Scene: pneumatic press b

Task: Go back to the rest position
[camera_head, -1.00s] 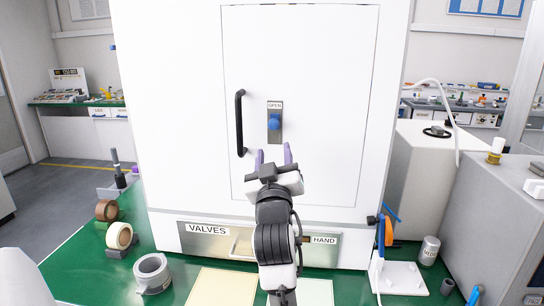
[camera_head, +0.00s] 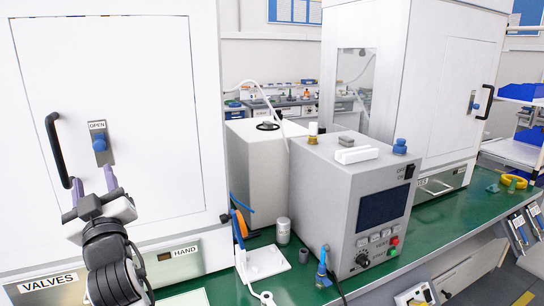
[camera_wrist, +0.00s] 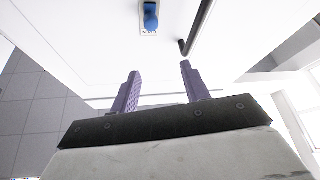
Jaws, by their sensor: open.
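My gripper (camera_head: 92,192) is at the lower left of the head view, in front of the white cabinet door (camera_head: 150,130). Its two purple fingers are spread apart with nothing between them. The black door handle (camera_head: 57,150) is just left of and above the fingers in the head view. The blue knob (camera_head: 99,144) under the OPEN label is above them. The wrist view also shows the two purple fingers (camera_wrist: 158,92), apart and empty, with the knob (camera_wrist: 151,14) and the handle (camera_wrist: 197,28) beyond them. The door appears closed.
Right of the cabinet, a grey control box (camera_head: 345,200) stands on the green bench (camera_head: 440,215). A can (camera_head: 283,230), a white stand (camera_head: 262,264) and a blue-handled tool (camera_head: 322,268) lie between them. A second white cabinet (camera_head: 440,80) is at the right.

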